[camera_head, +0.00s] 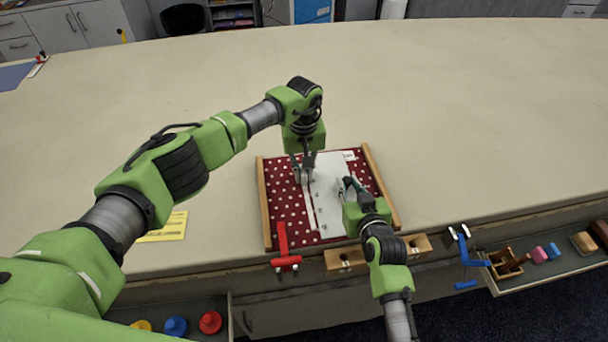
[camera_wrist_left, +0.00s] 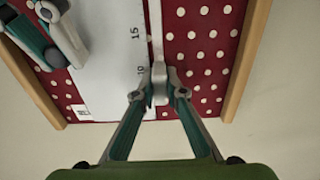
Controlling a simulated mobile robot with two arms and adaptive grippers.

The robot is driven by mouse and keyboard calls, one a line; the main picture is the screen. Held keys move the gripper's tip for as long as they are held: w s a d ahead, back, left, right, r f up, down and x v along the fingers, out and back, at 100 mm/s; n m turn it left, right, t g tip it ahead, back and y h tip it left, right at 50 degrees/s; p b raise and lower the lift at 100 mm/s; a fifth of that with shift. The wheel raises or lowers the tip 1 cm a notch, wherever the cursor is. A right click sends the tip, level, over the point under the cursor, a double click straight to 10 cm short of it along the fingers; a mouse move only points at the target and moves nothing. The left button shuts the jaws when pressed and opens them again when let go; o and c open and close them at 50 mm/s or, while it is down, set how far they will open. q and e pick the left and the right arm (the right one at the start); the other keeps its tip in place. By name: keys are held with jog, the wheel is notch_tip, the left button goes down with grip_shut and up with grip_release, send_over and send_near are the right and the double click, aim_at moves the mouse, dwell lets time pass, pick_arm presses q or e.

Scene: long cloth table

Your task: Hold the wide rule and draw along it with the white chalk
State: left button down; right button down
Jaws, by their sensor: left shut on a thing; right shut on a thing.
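The wide rule (camera_head: 328,200) is a broad white plate with printed numbers, lying on a red cloth with white dots (camera_head: 285,205). My right gripper (camera_head: 348,186) is low over the rule's right side, shut, and also shows at the upper left of the wrist view (camera_wrist_left: 50,15).
Wooden rails (camera_head: 265,205) flank the cloth. A red clamp (camera_head: 284,250) and wooden blocks (camera_head: 345,260) are at the table's front edge. A yellow sheet (camera_head: 168,226) lies left. Open drawers hold coloured pieces (camera_head: 210,322) and blocks (camera_head: 540,254).

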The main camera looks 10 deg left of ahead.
aim_at(307, 196)
pick_arm(q)
jog(key=shift+w+a, duration=0.3)
jog(key=shift+w, duration=0.5)
jog(key=shift+s+d, duration=0.2)
jog(key=shift+s, duration=0.35)
jog(key=shift+s+d, duration=0.2)
jog(key=shift+s, duration=0.35)
jog(key=shift+s, duration=0.1)
jog(key=shift+s+d, duration=0.2)
jog(key=shift+s, duration=0.3)
jog(key=shift+s+d, duration=0.15)
jog(key=shift+s, duration=0.35)
jog(key=shift+s, duration=0.1)
jog(key=shift+s+d+f, duration=0.1)
jog(key=shift+s+d, duration=0.1)
jog(key=shift+s, duration=0.35)
jog(key=shift+s+d+f, duration=0.1)
jog(key=shift+s+d, duration=0.05)
jog(key=shift+s, duration=0.35)
